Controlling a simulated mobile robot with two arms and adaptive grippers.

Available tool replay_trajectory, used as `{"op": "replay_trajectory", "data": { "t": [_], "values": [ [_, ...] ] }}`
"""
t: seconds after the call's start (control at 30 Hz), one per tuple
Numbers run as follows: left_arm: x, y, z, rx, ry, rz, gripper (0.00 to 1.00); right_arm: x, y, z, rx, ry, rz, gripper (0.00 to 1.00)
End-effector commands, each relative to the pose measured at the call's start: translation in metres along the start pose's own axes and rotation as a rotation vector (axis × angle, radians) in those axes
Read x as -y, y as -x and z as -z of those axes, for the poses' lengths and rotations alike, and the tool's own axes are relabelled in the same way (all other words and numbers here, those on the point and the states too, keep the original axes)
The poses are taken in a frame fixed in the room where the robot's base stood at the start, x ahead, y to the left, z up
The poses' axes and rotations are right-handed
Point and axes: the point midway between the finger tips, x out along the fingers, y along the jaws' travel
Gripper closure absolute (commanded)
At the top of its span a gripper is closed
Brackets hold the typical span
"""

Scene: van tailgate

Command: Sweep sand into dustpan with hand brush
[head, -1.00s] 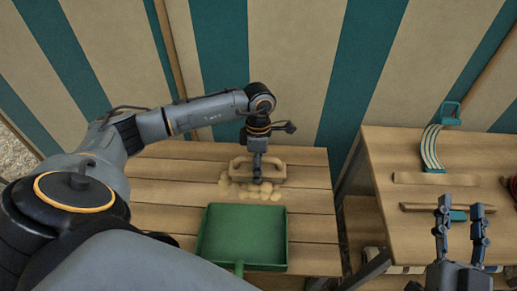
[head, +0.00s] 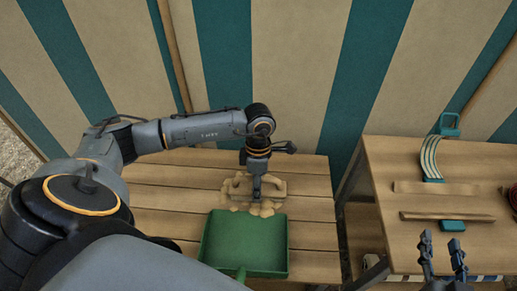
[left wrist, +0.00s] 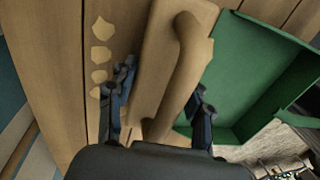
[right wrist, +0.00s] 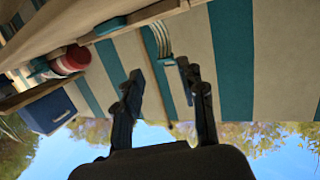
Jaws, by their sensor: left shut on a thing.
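The wooden hand brush (head: 274,187) stands on the slatted tabletop, behind the green dustpan (head: 246,243). My left gripper (head: 256,194) is shut on its handle, which shows between the fingers in the left wrist view (left wrist: 188,65). Sand clumps (head: 262,209) lie between the brush and the dustpan's back edge. In the left wrist view, several sand clumps (left wrist: 101,54) also lie on the brush side away from the dustpan (left wrist: 240,75). My right gripper (head: 442,246) is open and empty near the right table; its fingers stand apart in the right wrist view (right wrist: 160,75).
A second wooden table (head: 400,160) stands to the right across a gap. It holds a striped, curved teal item (head: 431,158), a thin stick (head: 447,216) and a red object at its edge. A striped fabric wall (head: 290,70) rises close behind both tables.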

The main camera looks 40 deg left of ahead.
Motion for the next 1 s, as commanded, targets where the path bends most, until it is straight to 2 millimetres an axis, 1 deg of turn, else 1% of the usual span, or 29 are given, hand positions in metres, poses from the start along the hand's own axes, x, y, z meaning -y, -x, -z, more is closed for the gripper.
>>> {"op": "replay_trajectory", "data": {
  "t": [0.03,0.13,0.4,0.8,1.0],
  "values": [
    [0.004,-0.001,0.001,-0.004,-0.001,0.005,0.81,-0.001,0.001,-0.003,0.023,0.0,-0.002,0.6],
    [0.008,-0.002,0.002,-0.004,0.0,0.004,0.81,-0.002,0.002,-0.011,0.063,0.001,-0.004,0.6],
    [0.012,-0.002,0.002,-0.003,-0.001,0.003,0.81,-0.003,0.005,-0.02,0.112,0.001,-0.006,0.6],
    [0.032,-0.003,0.004,-0.001,0.0,0.001,0.81,-0.008,0.018,-0.053,0.297,0.001,-0.018,0.6],
    [0.038,-0.004,0.004,-0.001,0.0,0.0,0.81,-0.009,0.024,-0.063,0.356,0.0,-0.021,0.6]
  ]
}}
